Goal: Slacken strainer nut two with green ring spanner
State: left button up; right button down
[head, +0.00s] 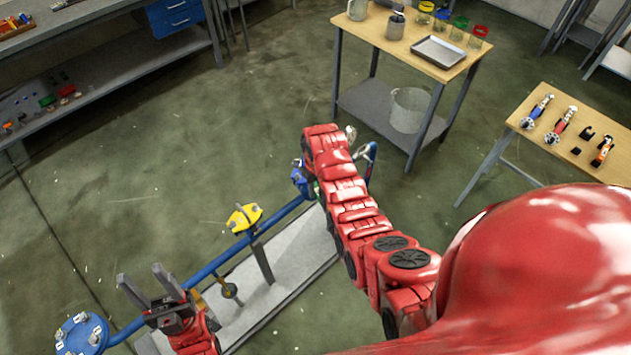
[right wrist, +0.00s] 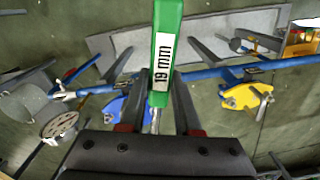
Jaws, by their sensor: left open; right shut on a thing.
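My right gripper (right wrist: 158,98) is shut on the green ring spanner (right wrist: 167,25), which bears a white "19 mm" label. The spanner runs out of the top of the right wrist view, so its far end is hidden. In the head view my red right arm reaches over the blue pipe and hides its gripper. My left gripper (head: 146,281) is open and empty, above the pipe at lower left. A blue round flange (head: 76,335) with several white-tagged fasteners lies beside it at lower left. I cannot tell which fastener is strainer nut two.
The blue pipe (head: 219,262) carries a yellow valve (head: 243,217) and stands on a pale base plate (head: 304,252). A wooden table (head: 405,47) with jars and a tray stands at the back. Another table (head: 571,130) at right holds tools. The floor between is clear.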

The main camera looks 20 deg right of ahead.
jog(key=shift+b, duration=0.3)
jog(key=shift+f+b, duration=1.4)
jog(key=shift+f, duration=0.6)
jog(key=shift+b, duration=0.35)
jog(key=shift+f, duration=0.1)
